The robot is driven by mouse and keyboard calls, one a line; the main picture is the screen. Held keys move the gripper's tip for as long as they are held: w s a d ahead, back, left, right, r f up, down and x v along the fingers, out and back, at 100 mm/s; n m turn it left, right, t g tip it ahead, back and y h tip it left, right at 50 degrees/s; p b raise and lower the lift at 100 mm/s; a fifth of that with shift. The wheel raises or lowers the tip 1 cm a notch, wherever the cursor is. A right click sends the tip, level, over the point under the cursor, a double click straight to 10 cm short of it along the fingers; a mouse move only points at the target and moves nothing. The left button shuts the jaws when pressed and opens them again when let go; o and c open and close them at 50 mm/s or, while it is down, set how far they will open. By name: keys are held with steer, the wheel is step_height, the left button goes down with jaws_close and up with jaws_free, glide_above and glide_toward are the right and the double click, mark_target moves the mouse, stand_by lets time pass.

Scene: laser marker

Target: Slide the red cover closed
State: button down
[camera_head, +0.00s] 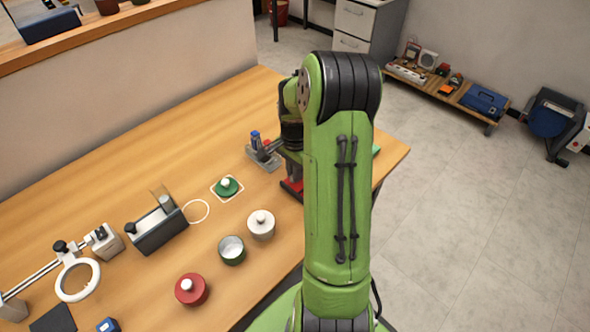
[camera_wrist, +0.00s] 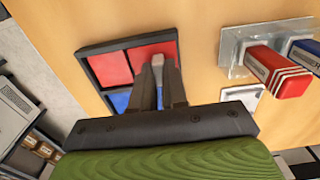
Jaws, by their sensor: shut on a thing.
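In the wrist view, a dark-framed unit has a red panel at upper right, the red cover (camera_wrist: 146,50), and another red panel (camera_wrist: 110,68) at its left. Blue panels (camera_wrist: 120,101) show below, partly hidden by my fingers. A small grey knob (camera_wrist: 157,60) stands at the red cover's lower edge. My gripper (camera_wrist: 158,73) is shut on this knob.
A metal holder (camera_wrist: 232,52) with a red block (camera_wrist: 280,72) and a blue one is right of the unit in the wrist view.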

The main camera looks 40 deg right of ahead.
steer(key=s+b, duration=0.1)
steer(key=s, duration=0.5)
steer(key=shift+d, duration=0.1)
steer(key=c, duration=1.1)
jaws_free()
steer(key=shift+s, duration=0.2)
steer(key=shift+c, duration=0.2)
steer(key=shift+w, duration=0.1)
step_height(320, 180, up, 16)
steer(key=p, duration=0.4)
